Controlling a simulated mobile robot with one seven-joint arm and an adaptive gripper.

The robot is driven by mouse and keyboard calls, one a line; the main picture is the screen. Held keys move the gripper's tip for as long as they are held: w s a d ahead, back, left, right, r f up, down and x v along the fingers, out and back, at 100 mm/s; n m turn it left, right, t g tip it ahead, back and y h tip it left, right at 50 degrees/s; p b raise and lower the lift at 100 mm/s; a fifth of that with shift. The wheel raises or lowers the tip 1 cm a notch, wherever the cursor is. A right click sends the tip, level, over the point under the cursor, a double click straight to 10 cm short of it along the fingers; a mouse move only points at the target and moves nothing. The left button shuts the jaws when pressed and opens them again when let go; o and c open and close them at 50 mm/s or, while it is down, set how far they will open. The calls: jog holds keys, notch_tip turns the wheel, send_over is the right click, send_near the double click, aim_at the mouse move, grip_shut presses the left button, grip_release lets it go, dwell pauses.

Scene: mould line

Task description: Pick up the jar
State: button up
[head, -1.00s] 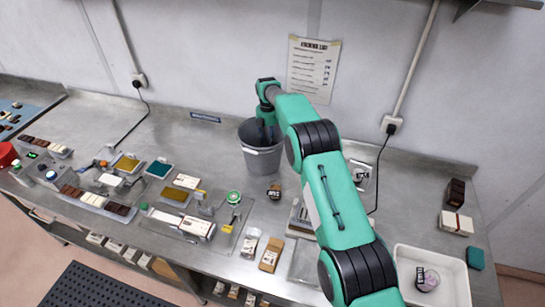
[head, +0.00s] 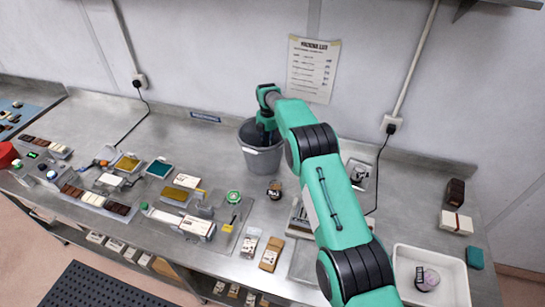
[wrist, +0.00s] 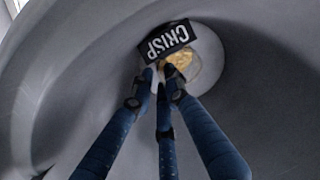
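A jar (wrist: 190,67) with a black label reading "CRISP" and golden contents is in the wrist view, inside the grey bucket (head: 263,160). It appears tilted or lying near the bottom. In the head view it is hidden by the bucket wall and my arm. My gripper (wrist: 162,74) reaches down into the bucket. Its blue fingers point at the jar, and their tips overlap its near edge in the picture. The tips are apart, with nothing clearly held between them. I cannot tell whether they touch the jar.
The bucket wall surrounds my fingers closely. Another small jar (head: 274,190) stands on the bench in front of the bucket. A white tray (head: 460,285) holds a round container (head: 427,278) at the right. Moulds and chocolate bars crowd the left. The bench behind the bucket is mostly clear.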

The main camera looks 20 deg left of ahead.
grip_shut()
jog(key=shift+r, duration=0.1)
jog(key=shift+r, duration=0.2)
notch_tip(320, 180, up, 18)
jog(key=shift+f+b, duration=0.25)
jog(key=shift+b, duration=0.05)
jog(key=shift+f, duration=0.15)
dwell(0.7)
jog(key=f+m+b, duration=0.1)
jog(key=f+m, duration=0.1)
jog(key=m, duration=0.4)
jog(key=d+f+m+t+y+b, duration=0.1)
jog(key=f+m, duration=0.2)
jog(key=m, duration=0.4)
jog(key=f+m+t+b, duration=0.1)
jog(key=f+m, duration=0.2)
jog(key=m, duration=0.4)
jog(key=shift+d+y, duration=0.3)
jog(key=shift+d, duration=0.1)
